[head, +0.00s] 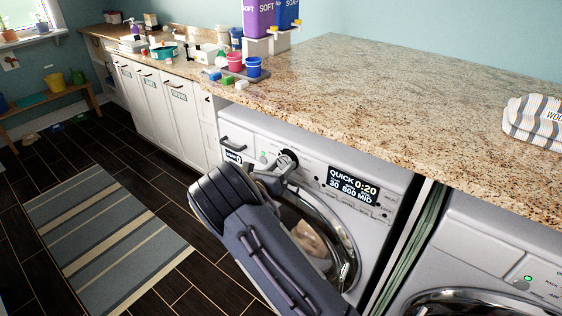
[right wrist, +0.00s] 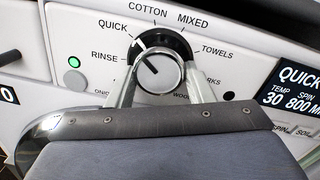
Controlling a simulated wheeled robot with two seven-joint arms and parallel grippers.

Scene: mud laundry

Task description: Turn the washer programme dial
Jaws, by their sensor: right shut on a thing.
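The washer (head: 310,150) stands under the stone counter with its round door shut. Its programme dial (right wrist: 158,72) is a silver knob on a black ring, with labels such as RINSE, QUICK, COTTON, MIXED and TOWELS around it. The dial's dark pointer line leans up and left, toward QUICK. The washer display (head: 353,188) reads QUICK 0:20, 30, 800, MID. My right gripper (head: 287,161) is at the dial, shut on it with one finger on each side, as the right wrist view shows. The lower labels are partly hidden. My left gripper is not in view.
A green-lit button (right wrist: 74,62) is left of the dial. A second machine (head: 500,250) stands to the right. On the counter (head: 370,90) are cups, detergent dispensers and a striped folded cloth (head: 535,120). A striped rug (head: 105,225) lies on the floor.

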